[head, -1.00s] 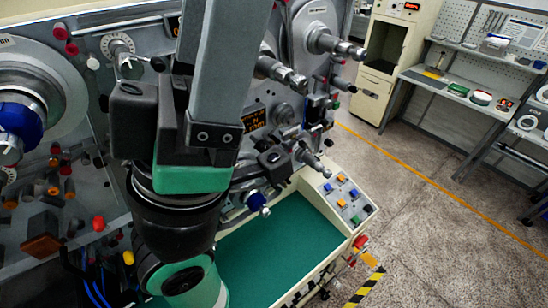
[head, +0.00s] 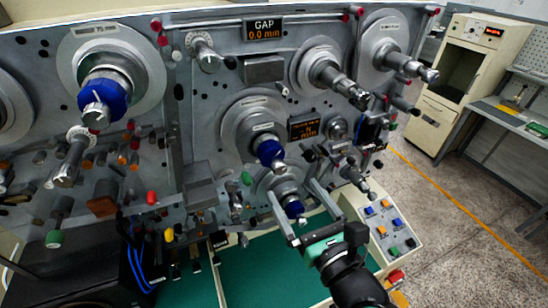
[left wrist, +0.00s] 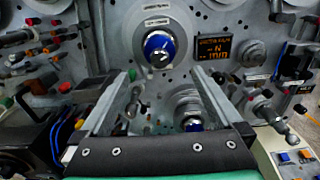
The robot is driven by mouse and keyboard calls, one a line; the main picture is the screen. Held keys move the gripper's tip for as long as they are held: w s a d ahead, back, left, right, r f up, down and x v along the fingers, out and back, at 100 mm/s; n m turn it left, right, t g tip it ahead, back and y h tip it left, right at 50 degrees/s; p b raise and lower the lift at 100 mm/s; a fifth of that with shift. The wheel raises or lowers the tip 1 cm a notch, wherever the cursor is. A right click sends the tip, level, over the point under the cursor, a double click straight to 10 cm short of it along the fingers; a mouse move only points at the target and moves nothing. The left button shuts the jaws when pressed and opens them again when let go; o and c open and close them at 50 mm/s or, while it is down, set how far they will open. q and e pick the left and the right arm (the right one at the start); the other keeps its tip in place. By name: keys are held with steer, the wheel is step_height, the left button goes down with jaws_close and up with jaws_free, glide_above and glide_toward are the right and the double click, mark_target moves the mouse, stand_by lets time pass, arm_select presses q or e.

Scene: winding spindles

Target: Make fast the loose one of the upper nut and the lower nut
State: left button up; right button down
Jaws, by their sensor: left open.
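The upper nut (head: 270,152) is blue and sits on the middle spindle in front of a round grey flange. It also shows in the left wrist view (left wrist: 159,47), above the fingers. The lower nut (head: 293,208), also blue, is on the spindle below; in the left wrist view (left wrist: 193,124) it is low between the fingers, partly hidden by the gripper body. I cannot tell which nut is loose. My left gripper (head: 290,188) is open and empty, its two fingers pointing at the panel around the lower spindle, apart from the upper nut. The right gripper is not visible.
Another blue nut (head: 105,95) is on the large left spindle. Bare spindles (head: 340,82) stick out at upper right. A gap display (head: 265,29) reads 0.0 mm. A button box (head: 385,225) stands right of the green tray floor (head: 255,270). Several coloured knobs and pegs crowd the left.

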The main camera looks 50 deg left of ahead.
mark_target(274, 156)
arm_select(q)
steer(key=p+x, duration=0.3)
steer(key=x, duration=0.8)
steer(key=shift+r+p, duration=0.15)
steer(key=shift+p, duration=0.2)
steer(key=shift+w+a, duration=0.1)
steer(key=shift+a, duration=0.25)
steer(key=c, duration=1.3)
